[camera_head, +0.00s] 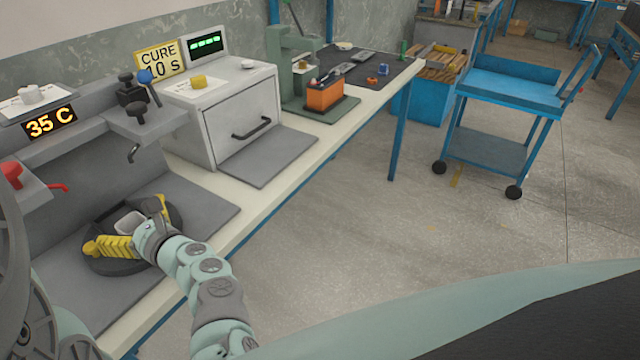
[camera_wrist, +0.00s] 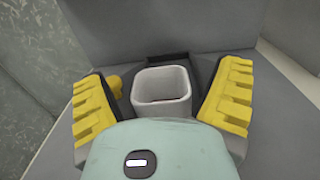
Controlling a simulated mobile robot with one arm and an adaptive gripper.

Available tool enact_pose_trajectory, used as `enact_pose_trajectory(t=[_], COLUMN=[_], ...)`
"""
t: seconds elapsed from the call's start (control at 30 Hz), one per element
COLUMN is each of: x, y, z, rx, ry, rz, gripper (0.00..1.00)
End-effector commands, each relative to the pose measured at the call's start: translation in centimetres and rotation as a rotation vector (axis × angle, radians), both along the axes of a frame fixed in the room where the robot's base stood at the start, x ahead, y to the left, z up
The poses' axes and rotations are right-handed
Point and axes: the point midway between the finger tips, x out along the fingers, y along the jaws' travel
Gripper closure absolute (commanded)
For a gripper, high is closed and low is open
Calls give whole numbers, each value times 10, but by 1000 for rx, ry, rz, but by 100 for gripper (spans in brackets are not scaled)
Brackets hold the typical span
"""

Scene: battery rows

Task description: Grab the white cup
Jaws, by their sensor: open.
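The white cup (camera_wrist: 162,92) is a square cup with rounded corners and an open top, seen from above in the wrist view. It stands between the two yellow fingers of my gripper (camera_wrist: 163,76), with a gap visible on each side. In the head view the cup (camera_head: 128,222) is at the lower left, partly hidden by my gripper (camera_head: 126,228) and wrist. It is by a dark round base (camera_head: 112,266) on the grey bench mat. My gripper is open around the cup. The cup's lower part and its contact with the base are hidden.
A small yellow knob (camera_wrist: 114,82) is close to the left finger in the wrist view. A red tap-like part (camera_head: 12,175) is at the left. A white oven (camera_head: 225,115) stands further right.

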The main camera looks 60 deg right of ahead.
Motion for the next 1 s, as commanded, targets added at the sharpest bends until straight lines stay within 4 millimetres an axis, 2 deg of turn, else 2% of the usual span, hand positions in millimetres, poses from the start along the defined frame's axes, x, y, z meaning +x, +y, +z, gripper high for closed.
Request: enact_pose_trajectory(t=[0.13,0.77,1.0], x=[0,0,-1], y=[0,0,0], z=[0,0,0], rx=[0,1,1], ry=[0,0,0], rz=[1,0,0], gripper=[10,75,76])
